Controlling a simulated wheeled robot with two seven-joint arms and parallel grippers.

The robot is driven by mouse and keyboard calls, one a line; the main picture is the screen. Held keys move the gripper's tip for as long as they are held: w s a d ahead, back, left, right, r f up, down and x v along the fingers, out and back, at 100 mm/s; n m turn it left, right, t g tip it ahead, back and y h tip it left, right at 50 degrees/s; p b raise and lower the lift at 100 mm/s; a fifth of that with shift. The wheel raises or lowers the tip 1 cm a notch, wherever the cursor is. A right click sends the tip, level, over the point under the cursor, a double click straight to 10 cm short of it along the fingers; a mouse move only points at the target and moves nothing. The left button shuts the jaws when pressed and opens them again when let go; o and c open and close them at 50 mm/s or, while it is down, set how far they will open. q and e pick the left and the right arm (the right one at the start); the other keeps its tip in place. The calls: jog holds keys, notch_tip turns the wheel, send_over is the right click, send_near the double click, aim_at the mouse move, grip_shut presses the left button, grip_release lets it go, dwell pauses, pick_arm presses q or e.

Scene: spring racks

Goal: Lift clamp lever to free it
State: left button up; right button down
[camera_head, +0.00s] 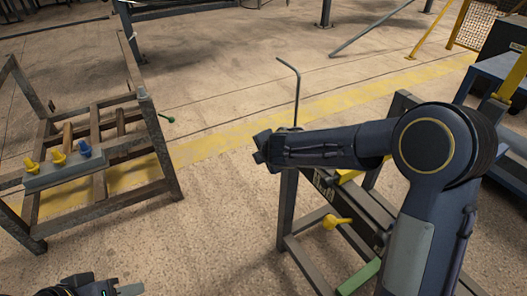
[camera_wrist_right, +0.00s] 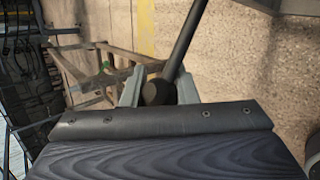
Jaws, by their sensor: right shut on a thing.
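My right gripper (camera_head: 263,150) reaches across the near end of the right-hand rack in the head view. In the right wrist view its two fingers (camera_wrist_right: 158,90) are shut on the dark round knob (camera_wrist_right: 157,93) of a lever. The lever's grey bar (camera_wrist_right: 187,38) runs from the knob to the upper right. In the head view the gripper and forearm hide the knob. A thin bent rod (camera_head: 297,95) stands up behind the wrist there; I cannot tell whether it is the same lever. My left gripper (camera_head: 105,289) shows only partly at the bottom edge, away from the racks.
The right-hand rack (camera_head: 287,205) stands under my right arm, with a yellow handle (camera_head: 337,221) on its side. A second metal rack (camera_head: 165,150) at left carries yellow and blue knobbed parts (camera_head: 58,158). Open floor (camera_head: 225,225) lies between the racks.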

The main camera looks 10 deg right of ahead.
dwell(0.3)
jog(key=c, duration=1.1)
grip_release()
jog(key=shift+c, duration=0.2)
jog(key=shift+r, duration=0.1)
jog(key=p+v, duration=0.1)
jog(key=v, duration=0.6)
jog(key=shift+s+r+p, duration=0.25)
jog(key=shift+r+p, duration=0.05)
jog(key=shift+f, duration=0.1)
